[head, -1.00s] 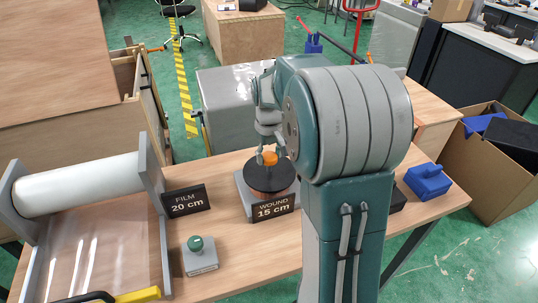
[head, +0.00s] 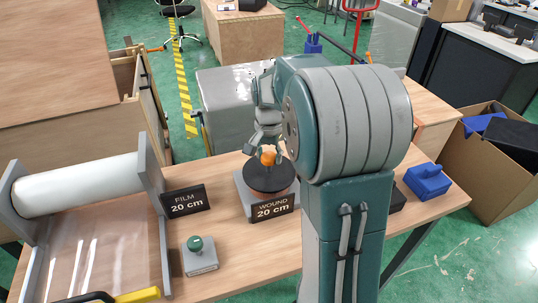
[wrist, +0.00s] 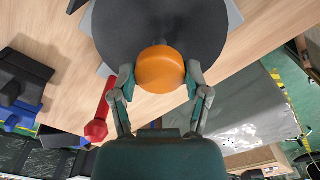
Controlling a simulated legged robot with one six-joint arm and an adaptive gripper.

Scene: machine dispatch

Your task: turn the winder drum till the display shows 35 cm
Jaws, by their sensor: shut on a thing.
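The winder drum (head: 270,180) is a dark disc on a grey base on the wooden table. An orange knob (head: 268,156) stands on top of it. The display (head: 273,209) in front of the drum reads "WOUND 20 cm". My gripper (head: 270,152) comes down from above and is shut on the orange knob. In the wrist view the orange knob (wrist: 160,69) sits between the two fingers, with the dark disc (wrist: 160,25) beyond it.
A film roll (head: 80,184) lies at the left beside a sign (head: 185,201) reading "FILM 20 cm". A green button box (head: 199,255) stands in front. A blue object (head: 427,181) is at the right. In the wrist view a red item (wrist: 100,115) lies left of the gripper.

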